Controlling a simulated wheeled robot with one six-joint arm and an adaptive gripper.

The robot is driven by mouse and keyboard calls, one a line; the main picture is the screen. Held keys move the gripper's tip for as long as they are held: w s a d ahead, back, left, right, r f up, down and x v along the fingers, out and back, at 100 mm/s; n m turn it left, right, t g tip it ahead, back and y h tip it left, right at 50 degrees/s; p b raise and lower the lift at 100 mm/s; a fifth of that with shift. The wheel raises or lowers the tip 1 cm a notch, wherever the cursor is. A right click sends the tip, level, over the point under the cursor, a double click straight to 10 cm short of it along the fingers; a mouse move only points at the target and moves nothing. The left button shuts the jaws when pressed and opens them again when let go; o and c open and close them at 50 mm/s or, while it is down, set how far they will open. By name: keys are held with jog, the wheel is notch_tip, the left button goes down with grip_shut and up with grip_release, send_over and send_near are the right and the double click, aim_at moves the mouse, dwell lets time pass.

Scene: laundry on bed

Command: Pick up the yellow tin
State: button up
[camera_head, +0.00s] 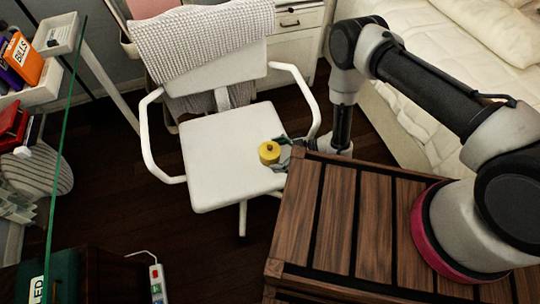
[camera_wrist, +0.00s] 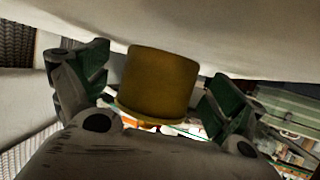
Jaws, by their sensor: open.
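The yellow tin (camera_head: 269,153) stands on the white seat of the swivel chair (camera_head: 216,178), near its right edge, with a small dark knob on top. My gripper (camera_head: 284,148) is just to the right of the tin, low over the seat. In the wrist view the tin (camera_wrist: 158,84) lies between my gripper's two green-padded fingers (camera_wrist: 155,90), with a gap visible on each side. The fingers are open and do not appear closed on it. The tin's far side is hidden.
The chair's white armrests (camera_head: 299,99) rise on both sides, and a knitted grey blanket (camera_head: 204,42) hangs over its backrest. A slatted wooden crate top (camera_head: 318,205) is close on the right. A bed (camera_head: 412,120) is behind my arm. A glass edge (camera_head: 66,130) is at left.

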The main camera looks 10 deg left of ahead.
jog(key=shift+a+f, duration=0.15)
jog(key=shift+a, duration=0.25)
jog(key=shift+s, duration=0.1)
jog(key=c, duration=1.4)
